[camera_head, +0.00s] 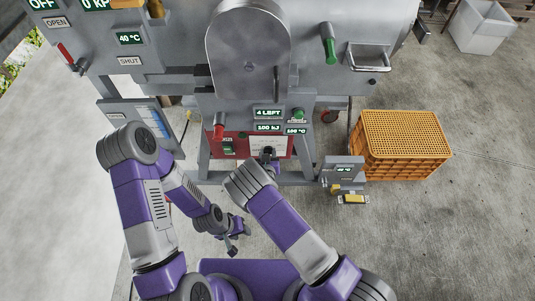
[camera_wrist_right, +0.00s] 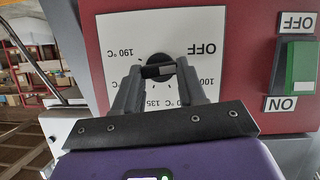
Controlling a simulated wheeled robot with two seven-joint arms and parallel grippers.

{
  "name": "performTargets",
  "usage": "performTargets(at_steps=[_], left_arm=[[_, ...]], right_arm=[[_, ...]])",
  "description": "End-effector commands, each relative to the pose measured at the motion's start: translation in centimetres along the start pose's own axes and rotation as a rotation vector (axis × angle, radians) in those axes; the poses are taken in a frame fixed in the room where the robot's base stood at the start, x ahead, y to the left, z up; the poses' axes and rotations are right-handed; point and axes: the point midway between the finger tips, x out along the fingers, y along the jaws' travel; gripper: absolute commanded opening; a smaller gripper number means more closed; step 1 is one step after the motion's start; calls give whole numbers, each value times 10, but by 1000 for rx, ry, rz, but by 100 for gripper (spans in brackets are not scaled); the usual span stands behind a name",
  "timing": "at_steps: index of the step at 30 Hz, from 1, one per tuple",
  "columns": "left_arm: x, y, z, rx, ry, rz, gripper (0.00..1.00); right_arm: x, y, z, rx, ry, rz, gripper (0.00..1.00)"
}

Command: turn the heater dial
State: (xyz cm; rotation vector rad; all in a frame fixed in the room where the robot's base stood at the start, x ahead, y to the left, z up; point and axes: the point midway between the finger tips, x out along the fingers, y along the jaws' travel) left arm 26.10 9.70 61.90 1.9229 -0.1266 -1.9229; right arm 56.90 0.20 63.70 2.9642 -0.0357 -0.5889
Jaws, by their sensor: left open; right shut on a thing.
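The heater dial (camera_wrist_right: 158,60) is a dark round knob on a white plate (camera_wrist_right: 118,24) marked OFF, 100, 135 and 190 °C, upside down in the right wrist view. My right gripper (camera_wrist_right: 159,70) is shut on the knob and partly hides it; I cannot tell which mark it points to. In the head view the dial (camera_head: 268,151) sits on the red panel (camera_head: 242,137) low on the grey machine, with my right gripper (camera_head: 270,161) at it. My left gripper (camera_head: 232,246) is open and empty, low over the floor, apart from the machine.
A green switch (camera_wrist_right: 301,73) between OFF and ON labels is beside the plate. Small green displays (camera_head: 268,113) and a red handle (camera_head: 219,124) are above the panel. An orange crate (camera_head: 400,165) stands right, beside a small grey unit (camera_head: 342,172).

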Motion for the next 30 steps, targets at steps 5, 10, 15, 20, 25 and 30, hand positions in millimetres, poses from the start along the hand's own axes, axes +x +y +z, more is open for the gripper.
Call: performTargets(at_steps=[5, 10, 15, 20, 25, 30], left_arm=[[4, -1, 0, 0, 0, 0, 43], [9, -3, 0, 0, 0, 0, 43], [14, -5, -1, 0, 0, 0, 43], [18, -7, -1, 0, 0, 0, 43], [20, -7, -1, 0, 0, 0, 43], [20, -8, -1, 0, 0, 0, 43]], right_arm=[[1, 4, 2, 145, -3, -54, 10], [1, 5, 2, 269, -2, -105, 10], [1, 5, 3, 365, -2, -147, 10], [1, 6, 3, 429, -1, -175, 10], [1, 5, 3, 464, -2, -191, 10], [0, 5, 2, 476, -2, -196, 10]])
